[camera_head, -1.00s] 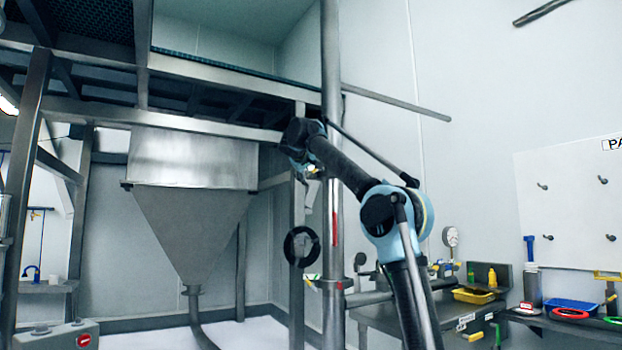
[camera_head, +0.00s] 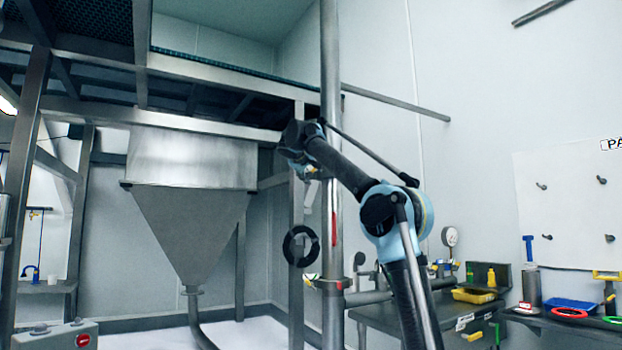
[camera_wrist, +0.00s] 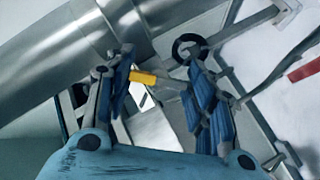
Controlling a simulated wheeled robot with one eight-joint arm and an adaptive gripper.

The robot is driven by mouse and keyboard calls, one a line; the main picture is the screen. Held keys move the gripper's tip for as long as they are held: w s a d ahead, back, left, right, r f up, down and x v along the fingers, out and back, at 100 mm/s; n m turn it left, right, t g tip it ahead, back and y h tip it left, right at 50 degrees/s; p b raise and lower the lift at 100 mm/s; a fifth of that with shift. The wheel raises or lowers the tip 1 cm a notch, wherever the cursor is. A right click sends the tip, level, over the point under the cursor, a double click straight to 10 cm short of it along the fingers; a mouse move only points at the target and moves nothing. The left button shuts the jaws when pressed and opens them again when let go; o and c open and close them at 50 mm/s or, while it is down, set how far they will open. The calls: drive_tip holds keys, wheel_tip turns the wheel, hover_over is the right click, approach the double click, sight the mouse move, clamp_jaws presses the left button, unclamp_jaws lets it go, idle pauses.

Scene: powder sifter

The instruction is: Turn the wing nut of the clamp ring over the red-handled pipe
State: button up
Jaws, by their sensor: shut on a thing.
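My gripper (camera_wrist: 165,95) is at the upper part of the vertical steel pipe (camera_head: 331,120), left of its front face, and shows small in the head view (camera_head: 307,172). In the wrist view its two blue-padded fingers stand on either side of the yellow wing nut (camera_wrist: 143,77), with the jaws shut on it. The yellow part lies against the left finger. The clamp ring (camera_wrist: 122,18) is a metal band around the thick pipe (camera_wrist: 50,75) in the wrist view. Fingers and arm hide part of the nut and ring in the head view.
A black handwheel (camera_head: 300,246) and a lower clamp (camera_head: 332,284) sit below my gripper. A steel hopper (camera_head: 190,220) hangs at left under a platform frame. A workbench with a yellow tray (camera_head: 474,295) stands at right. A red bar (camera_wrist: 305,70) shows in the wrist view.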

drive_tip(key=n+t+h, duration=0.1)
drive_tip(key=n, duration=0.2)
drive_tip(key=n+t+h, duration=0.1)
drive_tip(key=n, duration=0.3)
drive_tip(key=shift+f+t, duration=0.2)
drive_tip(key=shift+t, duration=0.1)
drive_tip(key=shift+f+n+t+y, duration=0.2)
drive_tip(key=shift+n+t, duration=0.5)
drive_tip(key=shift+n, duration=1.4)
drive_tip(key=shift+r+n+t+y, duration=0.1)
drive_tip(key=shift+n+t+y, duration=0.4)
drive_tip(key=shift+n, duration=1.6)
drive_tip(key=shift+n+t+h, duration=0.3)
drive_tip(key=o, duration=1.1)
drive_tip(key=shift+c, duration=0.2)
